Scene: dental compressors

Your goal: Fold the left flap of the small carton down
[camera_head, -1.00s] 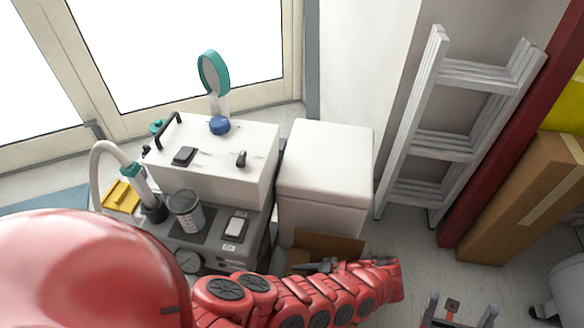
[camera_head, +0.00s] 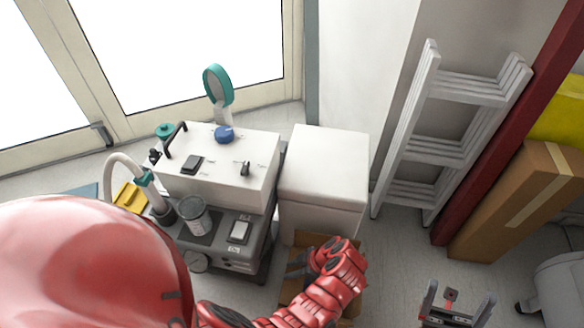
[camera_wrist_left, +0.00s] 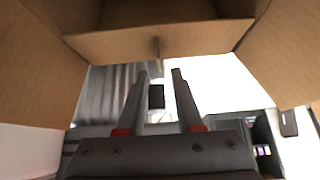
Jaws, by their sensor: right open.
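The small brown carton (camera_head: 308,239) stands on the floor in front of the white cabinet, partly hidden behind my red left arm. In the head view my left gripper (camera_head: 299,263) is over the carton's left part, mostly hidden by my wrist. In the left wrist view, cardboard panels (camera_wrist_left: 160,42) fill the top and both sides. My left gripper's two fingers (camera_wrist_left: 160,72) are apart with nothing between them, below the near cardboard edge. I cannot tell which panel is the left flap. My right gripper (camera_head: 456,300) is open and empty at the bottom right, away from the carton.
The white cabinet (camera_head: 325,170) stands directly behind the carton. A grey and white compressor unit (camera_head: 225,165) stands to the left. A white ladder (camera_head: 440,140) and a large brown box (camera_head: 520,200) lean at the right.

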